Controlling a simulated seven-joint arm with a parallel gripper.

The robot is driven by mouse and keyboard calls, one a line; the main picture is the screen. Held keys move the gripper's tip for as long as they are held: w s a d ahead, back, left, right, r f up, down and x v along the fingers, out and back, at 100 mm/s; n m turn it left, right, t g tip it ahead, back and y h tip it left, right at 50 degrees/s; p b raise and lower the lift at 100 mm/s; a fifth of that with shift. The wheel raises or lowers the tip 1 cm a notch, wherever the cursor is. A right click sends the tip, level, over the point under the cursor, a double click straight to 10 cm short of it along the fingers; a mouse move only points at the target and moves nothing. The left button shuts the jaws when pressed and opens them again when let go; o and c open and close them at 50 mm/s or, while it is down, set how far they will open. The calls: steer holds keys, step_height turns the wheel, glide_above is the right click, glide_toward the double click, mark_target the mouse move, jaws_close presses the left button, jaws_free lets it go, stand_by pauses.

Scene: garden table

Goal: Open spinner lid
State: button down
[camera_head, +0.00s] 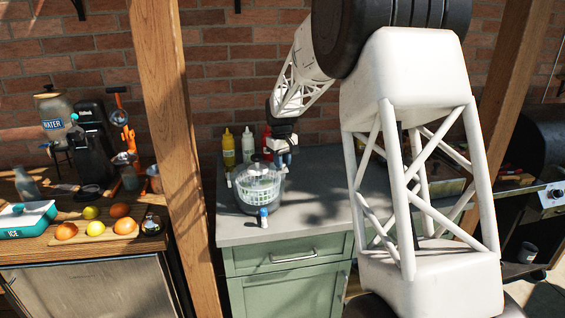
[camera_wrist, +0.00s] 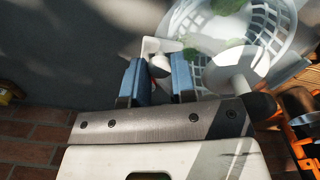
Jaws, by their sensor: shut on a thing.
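The salad spinner (camera_head: 246,199) stands on the grey counter, with a white slatted basket inside and what looks like a clear lid (camera_head: 257,174) on top. In the wrist view the basket (camera_wrist: 283,14) shows green leaves, and a white round part (camera_wrist: 237,72) sits above it. My gripper (camera_head: 287,160) is at the spinner's right rim. In the wrist view its blue fingers (camera_wrist: 160,82) are shut on a small white part (camera_wrist: 158,48) at the spinner's edge. I cannot tell whether the lid is latched or loose.
A small blue-and-white bottle (camera_head: 264,217) stands before the spinner. Yellow (camera_head: 229,149), white (camera_head: 248,146) and red (camera_head: 267,144) bottles stand behind it. A wooden post (camera_head: 172,130) rises to the left. The counter's front left (camera_head: 235,230) is clear.

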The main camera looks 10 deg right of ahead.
steer(key=shift+a+r+h, duration=0.2)
steer(key=shift+r+h, duration=0.1)
steer(key=shift+r, duration=0.25)
steer(key=a+r+h, duration=0.2)
steer(key=r, duration=0.1)
steer(key=a+r+h, duration=0.2)
steer(key=r, duration=0.1)
steer(key=a+r+h, duration=0.2)
steer(key=r, duration=0.1)
steer(key=shift+a+r+h, duration=0.2)
steer(key=shift+a+h, duration=0.1)
steer(key=shift+h, duration=0.1)
steer(key=shift+a+r+h, duration=0.75)
steer(key=shift+a+h, duration=0.05)
steer(key=shift+a, duration=0.15)
steer(key=c, duration=0.9)
jaws_free()
steer(key=shift+c, duration=0.2)
steer(key=shift+r, duration=0.1)
steer(key=s+r, duration=0.2)
steer(key=s, duration=0.6)
steer(key=s+d+r, duration=0.1)
steer(key=s+r, duration=0.1)
steer(key=s, duration=0.6)
steer(key=shift+d+r, duration=0.3)
steer(key=shift+r, duration=0.05)
